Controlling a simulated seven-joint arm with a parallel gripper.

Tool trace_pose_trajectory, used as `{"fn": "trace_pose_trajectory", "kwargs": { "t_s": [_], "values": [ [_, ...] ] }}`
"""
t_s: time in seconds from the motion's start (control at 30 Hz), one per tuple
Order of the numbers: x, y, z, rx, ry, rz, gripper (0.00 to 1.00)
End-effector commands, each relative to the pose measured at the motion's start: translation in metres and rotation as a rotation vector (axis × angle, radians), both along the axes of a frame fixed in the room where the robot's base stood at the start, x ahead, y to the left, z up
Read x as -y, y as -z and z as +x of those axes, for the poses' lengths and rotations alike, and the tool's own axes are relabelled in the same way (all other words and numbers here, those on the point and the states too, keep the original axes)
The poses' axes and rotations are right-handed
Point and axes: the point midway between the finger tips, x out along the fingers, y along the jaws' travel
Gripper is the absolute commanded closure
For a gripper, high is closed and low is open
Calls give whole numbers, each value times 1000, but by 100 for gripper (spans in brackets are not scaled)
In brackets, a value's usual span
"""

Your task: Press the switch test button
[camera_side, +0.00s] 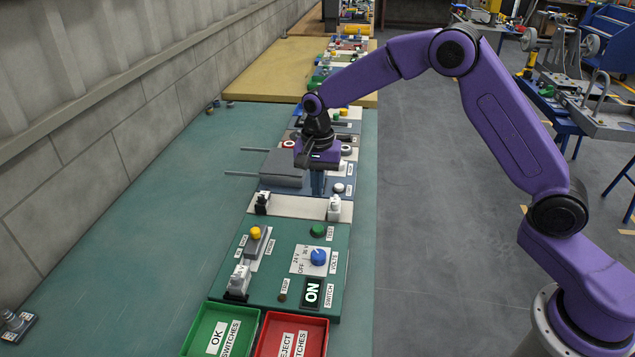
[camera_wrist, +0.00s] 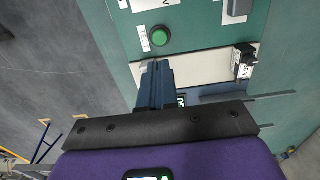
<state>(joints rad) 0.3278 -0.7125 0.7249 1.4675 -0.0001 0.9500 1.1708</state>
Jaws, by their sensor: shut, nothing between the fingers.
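The green test button (camera_side: 317,230) sits near the far edge of the green switch panel (camera_side: 265,280), beside a TEST label. In the wrist view the button (camera_wrist: 160,36) is round, uncovered and just beyond my fingertips, with a partly cut-off label (camera_wrist: 144,38) next to it. My gripper (camera_side: 318,192) points down with its blue fingers shut and empty. In the wrist view my gripper (camera_wrist: 157,66) overlaps the strip's edge. A display (camera_side: 312,292) on the switch panel reads ON.
The panel also carries a blue volts knob (camera_side: 318,257), a yellow button (camera_side: 255,232) and a grey-white switch (camera_side: 238,282). Green (camera_side: 192,343) and red (camera_side: 318,345) trays lie in front.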

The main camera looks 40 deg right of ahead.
Motion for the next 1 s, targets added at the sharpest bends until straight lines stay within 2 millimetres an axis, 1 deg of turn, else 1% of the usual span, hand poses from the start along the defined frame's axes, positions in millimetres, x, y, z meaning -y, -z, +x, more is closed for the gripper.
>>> {"fn": "trace_pose_trajectory", "kwargs": {
  "t_s": [0.03,0.2,0.4,0.5,0.7,1.0],
  "values": [
    [0,11,-1,-4,0,-1,100],
    [0,44,-1,-4,-1,-1,100],
    [0,77,-1,-2,-1,-1,100],
    [0,90,-1,-1,-1,0,100],
    [0,103,0,1,0,1,100],
    [0,105,0,2,0,1,100]
  ]
}}
